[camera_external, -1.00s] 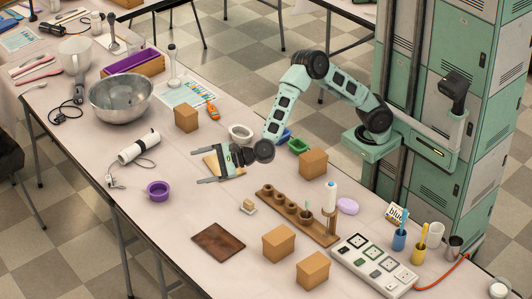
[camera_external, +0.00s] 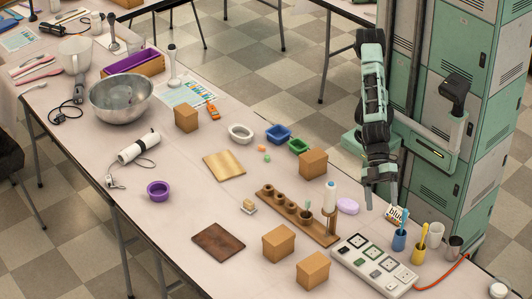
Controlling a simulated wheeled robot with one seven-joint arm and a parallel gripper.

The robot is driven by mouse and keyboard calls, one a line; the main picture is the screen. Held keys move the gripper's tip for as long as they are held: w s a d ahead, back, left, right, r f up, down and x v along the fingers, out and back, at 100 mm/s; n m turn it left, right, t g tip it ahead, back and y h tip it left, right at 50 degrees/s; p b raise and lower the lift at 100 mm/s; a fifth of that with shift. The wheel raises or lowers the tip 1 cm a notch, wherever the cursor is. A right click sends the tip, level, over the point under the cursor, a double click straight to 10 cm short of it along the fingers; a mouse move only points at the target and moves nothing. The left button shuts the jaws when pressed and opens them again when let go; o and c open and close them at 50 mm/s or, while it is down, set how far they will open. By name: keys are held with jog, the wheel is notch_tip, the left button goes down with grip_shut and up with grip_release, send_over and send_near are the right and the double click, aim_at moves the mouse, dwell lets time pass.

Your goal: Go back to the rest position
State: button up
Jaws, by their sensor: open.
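My gripper (camera_external: 381,196) is at the right side of the view, pointing down beside the table's far edge. It is open and I see nothing between its fingers. My arm hangs folded close to its column in front of the green lockers. A small white card reading "blue" (camera_external: 396,215) is close to the fingertips in the picture; I cannot tell the gap in depth. A purple soap (camera_external: 347,206) lies to the left of the gripper. A pale soap bar (camera_external: 249,206) sits on a small holder near the wooden rack.
On the table (camera_external: 205,205) stand a wooden rack (camera_external: 283,209) with a toothbrush and dispenser, a power strip (camera_external: 372,263), several cardboard boxes (camera_external: 278,242), toothbrush cups (camera_external: 399,240), a metal bowl (camera_external: 121,98), small coloured bowls (camera_external: 278,134) and two wooden boards (camera_external: 224,166).

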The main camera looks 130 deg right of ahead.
jog(key=s+d+f+n+g+h+p, duration=0.1)
jog(key=s+d+f+n+g+h, duration=0.3)
jog(key=s+d, duration=0.7)
jog(key=s+d+f+n+g+h+p, duration=0.1)
jog(key=s+d+f+n+g+h, duration=0.15)
jog(key=s+d+f, duration=0.75)
notch_tip(320, 180, up, 20)
jog(key=s+p, duration=0.2)
jog(key=p, duration=1.5)
jog(key=shift+s+a+t+h, duration=0.25)
jog(key=shift+a+t+h, duration=0.1)
jog(key=shift+a+h, duration=0.1)
